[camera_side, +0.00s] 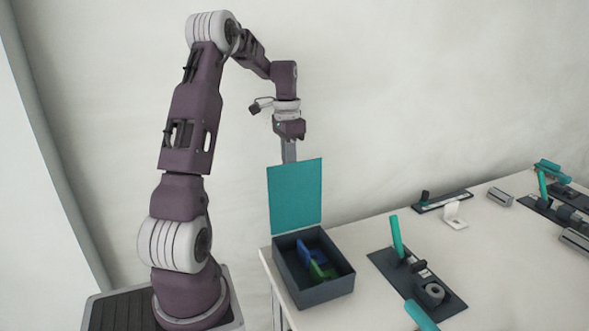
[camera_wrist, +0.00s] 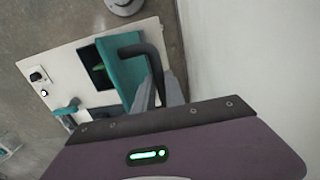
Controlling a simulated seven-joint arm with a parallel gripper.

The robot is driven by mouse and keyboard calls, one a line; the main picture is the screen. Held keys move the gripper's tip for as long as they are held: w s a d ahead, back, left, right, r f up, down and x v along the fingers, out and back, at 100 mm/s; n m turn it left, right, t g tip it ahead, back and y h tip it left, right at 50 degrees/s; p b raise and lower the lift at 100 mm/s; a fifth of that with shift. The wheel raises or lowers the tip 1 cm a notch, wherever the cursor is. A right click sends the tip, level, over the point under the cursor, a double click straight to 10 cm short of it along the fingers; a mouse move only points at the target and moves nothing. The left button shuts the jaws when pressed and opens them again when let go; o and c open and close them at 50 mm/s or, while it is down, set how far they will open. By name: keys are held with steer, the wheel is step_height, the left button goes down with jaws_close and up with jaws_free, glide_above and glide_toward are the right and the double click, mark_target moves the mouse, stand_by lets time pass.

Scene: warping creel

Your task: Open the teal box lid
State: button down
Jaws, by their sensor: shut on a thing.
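The teal lid (camera_side: 295,197) stands about upright at the back edge of the dark grey box (camera_side: 318,293), and the box is open. In the wrist view the lid (camera_wrist: 120,70) shows beside the box's dark opening. A dark bent handle (camera_wrist: 146,50) sticks out from the lid's outer side. My gripper (camera_side: 289,157) is at the lid's top edge, its fingertips partly hidden behind the lid in the side view. In the wrist view my gripper's fingers (camera_wrist: 160,90) are shut on the handle.
A blue part (camera_side: 312,250) and a green part (camera_side: 322,270) lie in the box. Right of it, a dark plate (camera_side: 390,263) carries a teal-handled lever (camera_side: 397,236). More fixtures stand farther right. The wall is close behind the table.

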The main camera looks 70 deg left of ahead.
steer(key=shift+a+f, duration=0.25)
steer(key=shift+a, duration=0.35)
steer(key=shift+a+f, duration=0.2)
steer(key=shift+a, duration=0.4)
steer(key=c, duration=1.4)
jaws_free()
step_height(320, 180, up, 7)
steer(key=shift+a, duration=0.25)
